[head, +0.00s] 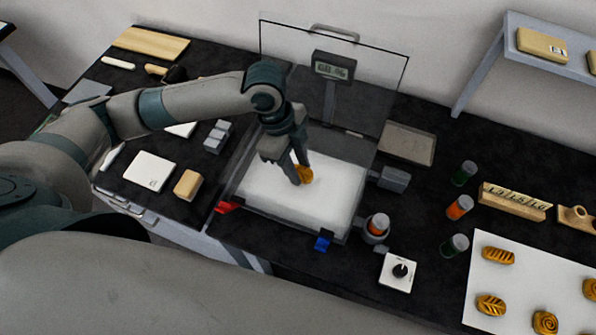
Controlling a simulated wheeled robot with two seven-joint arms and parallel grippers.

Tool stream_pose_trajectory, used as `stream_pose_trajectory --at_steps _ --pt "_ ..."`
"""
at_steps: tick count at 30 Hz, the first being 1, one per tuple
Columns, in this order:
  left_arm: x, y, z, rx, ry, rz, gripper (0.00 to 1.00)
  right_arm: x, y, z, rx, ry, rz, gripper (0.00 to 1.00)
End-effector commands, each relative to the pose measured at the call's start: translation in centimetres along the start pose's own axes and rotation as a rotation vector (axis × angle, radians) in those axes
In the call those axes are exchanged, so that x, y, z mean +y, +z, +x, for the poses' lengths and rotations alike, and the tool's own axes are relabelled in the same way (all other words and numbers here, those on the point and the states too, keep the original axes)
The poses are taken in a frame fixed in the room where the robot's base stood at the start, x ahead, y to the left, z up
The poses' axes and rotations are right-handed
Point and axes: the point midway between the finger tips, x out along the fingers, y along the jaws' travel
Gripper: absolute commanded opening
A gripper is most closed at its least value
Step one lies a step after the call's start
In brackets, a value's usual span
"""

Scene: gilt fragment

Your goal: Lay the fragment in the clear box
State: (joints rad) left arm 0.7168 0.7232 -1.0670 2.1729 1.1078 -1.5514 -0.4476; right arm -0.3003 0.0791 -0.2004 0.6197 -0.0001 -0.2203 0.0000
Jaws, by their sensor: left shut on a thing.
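My left gripper (296,170) reaches down into the clear box (349,229) from above. Its fingers are shut on a small gilt fragment (306,174), golden and rounded. The fragment is low over the box's white padded bed (270,200); I cannot tell whether it touches it. The fingers hide part of the fragment. The box's clear lid (385,80) stands open at the back, with a small display (334,67) showing behind or through it. My right gripper is not in view.
A white sheet (480,290) with several gilt pieces lies at the right. Small capped jars (459,207) and a white dial unit (398,272) stand right of the box. Red (228,207) and blue (323,241) clips sit at the box's front edge. A wall shelf (500,45) is at upper right.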

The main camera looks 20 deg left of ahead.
Motion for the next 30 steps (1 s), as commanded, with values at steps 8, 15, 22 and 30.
stream_pose_trajectory --at_steps 8,15,22,30 --pt "0.0 0.0 0.1 0.0 0.001 0.0 0.09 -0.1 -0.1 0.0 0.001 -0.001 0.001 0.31" --pt "0.1 0.7 2.4 -0.001 0.004 -0.002 0.09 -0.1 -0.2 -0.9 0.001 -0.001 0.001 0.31" --pt "0.1 1.0 3.6 0.0 0.0 0.001 0.09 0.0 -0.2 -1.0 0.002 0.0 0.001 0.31" --pt "0.1 1.0 3.8 -0.001 0.0 0.001 0.09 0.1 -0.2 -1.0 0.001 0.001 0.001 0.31"
